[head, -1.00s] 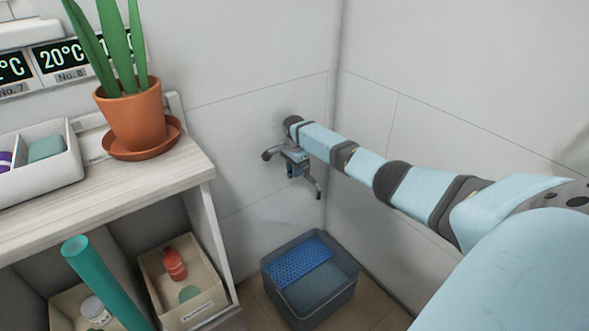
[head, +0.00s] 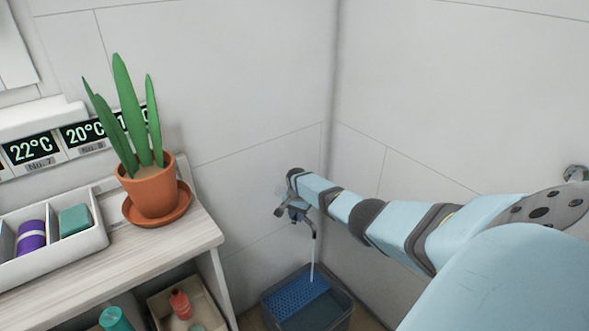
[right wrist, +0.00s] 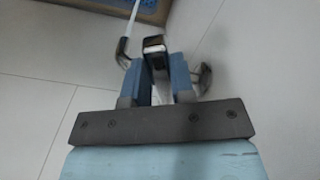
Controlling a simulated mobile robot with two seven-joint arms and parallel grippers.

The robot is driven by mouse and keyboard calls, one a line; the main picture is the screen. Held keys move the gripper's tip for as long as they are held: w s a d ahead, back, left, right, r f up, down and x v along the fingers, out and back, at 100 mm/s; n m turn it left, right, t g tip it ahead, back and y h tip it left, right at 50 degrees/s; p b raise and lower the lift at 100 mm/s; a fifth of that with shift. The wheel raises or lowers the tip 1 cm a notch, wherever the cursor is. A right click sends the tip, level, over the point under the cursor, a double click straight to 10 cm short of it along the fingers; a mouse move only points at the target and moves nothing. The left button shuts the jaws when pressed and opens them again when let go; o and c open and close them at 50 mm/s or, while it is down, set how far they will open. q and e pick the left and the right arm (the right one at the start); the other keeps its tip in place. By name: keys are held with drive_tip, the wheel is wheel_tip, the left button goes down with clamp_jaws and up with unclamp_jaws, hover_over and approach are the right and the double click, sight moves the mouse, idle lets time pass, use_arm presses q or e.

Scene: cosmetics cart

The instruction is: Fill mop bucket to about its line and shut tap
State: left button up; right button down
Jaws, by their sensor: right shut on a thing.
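The tap's spout (head: 313,231) sticks out from the wall in the corner, and a thin stream of water (head: 312,262) falls from it into the mop bucket (head: 342,316). The grey bucket stands on the floor with a blue perforated tray (head: 300,296) over its left part. Its lower part is cut off, and I cannot make out the line or the water level. My right gripper (head: 295,212) is at the tap. In the right wrist view its fingers (right wrist: 167,65) are shut on the tap handle (right wrist: 154,44). The left gripper is not in view.
A wooden shelf unit (head: 150,245) stands to the left, with a potted plant (head: 152,190) and a white divided tray (head: 85,243) on top. A bin with a red bottle (head: 180,304) sits below. Walls close the corner behind the tap.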

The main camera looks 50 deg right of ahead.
drive_tip(key=shift+w+r, duration=0.1)
drive_tip(key=c, duration=1)
unclamp_jaws()
drive_tip(key=shift+o, duration=0.2)
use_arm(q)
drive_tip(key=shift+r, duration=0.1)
use_arm(e)
wheel_tip(320, 180, up, 4)
drive_tip(key=shift+r+p, duration=0.1)
drive_tip(key=shift+p, duration=1.15)
use_arm(q)
drive_tip(key=p, duration=0.1)
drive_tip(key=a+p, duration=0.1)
drive_tip(key=p, duration=0.1)
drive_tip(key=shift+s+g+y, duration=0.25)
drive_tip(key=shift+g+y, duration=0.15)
use_arm(e)
wheel_tip(320, 180, up, 10)
drive_tip(key=shift+f, duration=0.2)
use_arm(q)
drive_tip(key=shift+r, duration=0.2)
